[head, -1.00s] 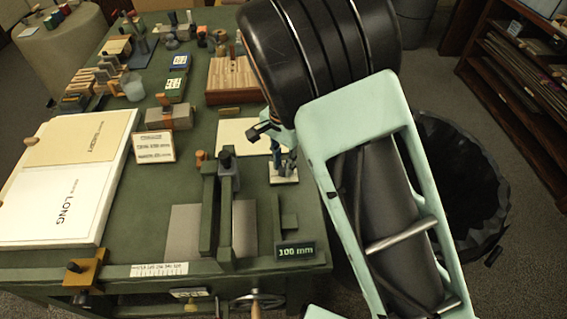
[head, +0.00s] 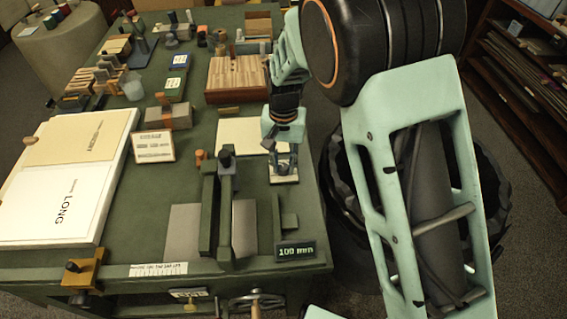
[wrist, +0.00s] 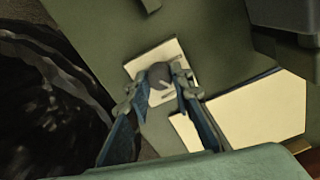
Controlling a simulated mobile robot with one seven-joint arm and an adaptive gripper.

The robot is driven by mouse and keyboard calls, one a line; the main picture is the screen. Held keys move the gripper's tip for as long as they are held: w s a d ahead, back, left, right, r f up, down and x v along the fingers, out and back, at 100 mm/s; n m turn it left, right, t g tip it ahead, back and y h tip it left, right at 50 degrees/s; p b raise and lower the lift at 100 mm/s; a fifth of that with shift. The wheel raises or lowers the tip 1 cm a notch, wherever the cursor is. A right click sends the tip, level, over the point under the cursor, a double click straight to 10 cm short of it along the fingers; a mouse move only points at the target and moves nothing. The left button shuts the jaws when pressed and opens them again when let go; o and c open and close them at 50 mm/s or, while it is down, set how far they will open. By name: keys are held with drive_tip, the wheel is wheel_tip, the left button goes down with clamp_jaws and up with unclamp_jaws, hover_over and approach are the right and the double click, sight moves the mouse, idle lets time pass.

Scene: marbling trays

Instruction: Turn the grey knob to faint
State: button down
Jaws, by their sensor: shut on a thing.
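The grey knob (wrist: 158,75) stands on a small white plate (wrist: 164,51) in the wrist view. The plate also shows near the table's right edge in the head view (head: 284,179). My gripper (wrist: 157,80) has one finger on each side of the knob and is shut on it. In the head view my gripper (head: 283,161) points down at the plate and hides most of the knob. Any markings on the plate are too small to read, so I cannot tell which setting the knob points to.
A pale sheet (head: 240,133) lies just behind the plate. A green metal fixture (head: 208,215) and a "100 mm" sign (head: 295,252) stand in front. A wooden block rack (head: 232,82) is further back. A black bin (head: 338,200) stands on the floor at the right.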

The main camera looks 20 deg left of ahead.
sight(284, 166)
drive_tip(key=n, duration=0.5)
drive_tip(key=shift+n, duration=0.4)
idle(0.3)
drive_tip(key=c, duration=1.7)
unclamp_jaws()
wheel_tip(284, 166, up, 12)
drive_tip(key=shift+r, duration=0.1)
